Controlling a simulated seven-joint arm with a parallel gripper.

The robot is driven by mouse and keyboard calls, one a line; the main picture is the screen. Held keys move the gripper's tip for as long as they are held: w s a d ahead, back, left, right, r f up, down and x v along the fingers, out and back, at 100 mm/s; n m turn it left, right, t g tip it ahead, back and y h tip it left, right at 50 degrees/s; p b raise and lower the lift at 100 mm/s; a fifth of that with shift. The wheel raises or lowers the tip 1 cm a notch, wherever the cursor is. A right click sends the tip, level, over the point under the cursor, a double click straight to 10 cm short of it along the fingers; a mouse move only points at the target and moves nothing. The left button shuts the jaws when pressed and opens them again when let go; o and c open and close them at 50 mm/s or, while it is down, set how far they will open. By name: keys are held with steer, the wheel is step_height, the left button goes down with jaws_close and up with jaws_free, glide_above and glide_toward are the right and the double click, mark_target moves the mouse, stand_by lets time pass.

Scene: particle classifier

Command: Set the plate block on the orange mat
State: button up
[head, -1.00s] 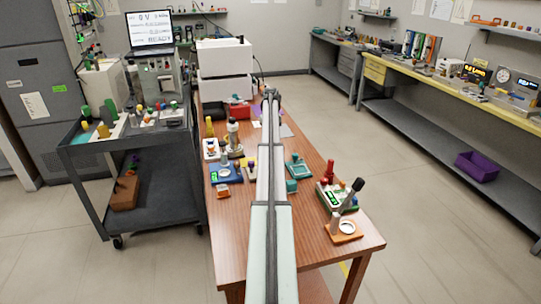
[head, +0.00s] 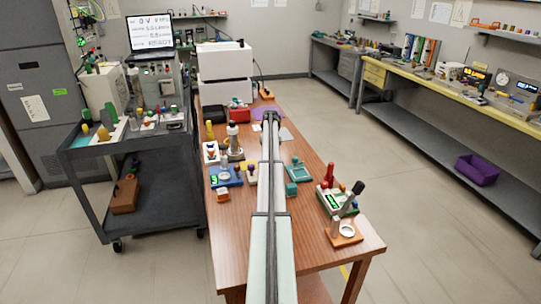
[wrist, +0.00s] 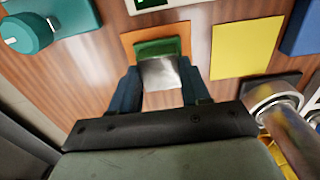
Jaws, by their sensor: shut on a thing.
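In the wrist view, my gripper (wrist: 160,90) has its blue fingers shut on a silvery-white block (wrist: 160,72), which I take to be the plate block. The orange mat (wrist: 128,42) lies just past the fingertips on the wooden table. A green square (wrist: 160,45) shows over the mat, right behind the silvery block. I cannot tell whether it is part of the held block or lies on the mat, nor whether the block touches the mat. In the head view, my arm hides most of this spot.
In the wrist view, a yellow mat (wrist: 247,45) lies right of the orange one. A teal piece (wrist: 28,32) is at upper left, a blue one (wrist: 302,28) at upper right. A pale ring-topped fixture (wrist: 272,98) stands close to the gripper's right.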

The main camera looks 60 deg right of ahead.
steer(key=shift+f, duration=0.15)
steer(key=o, duration=1.2)
step_height(320, 180, up, 12)
